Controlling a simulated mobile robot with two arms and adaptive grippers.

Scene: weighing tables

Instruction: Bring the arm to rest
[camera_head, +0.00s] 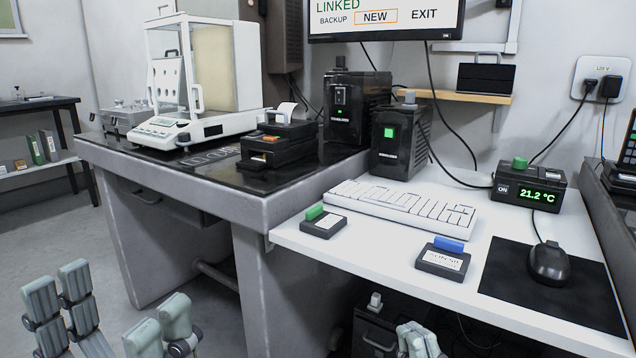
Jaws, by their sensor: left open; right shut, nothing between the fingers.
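My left gripper (115,302) is at the bottom left, with its grey-green padded fingers spread wide and nothing between them. It is in front of the weighing table (255,212), over the floor in the picture. My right gripper (415,338) shows at the bottom edge, right of centre. Its fingers are together and hold nothing. It appears below the front edge of the white desk (375,262). Most of both arms is out of view.
The weighing table carries a glass-walled balance (205,75) and a small printer (278,140). The desk holds a keyboard (402,208), two small blocks with green (322,224) and blue (442,262) tops, a temperature display (530,187) and a mouse (549,264). Open floor lies left.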

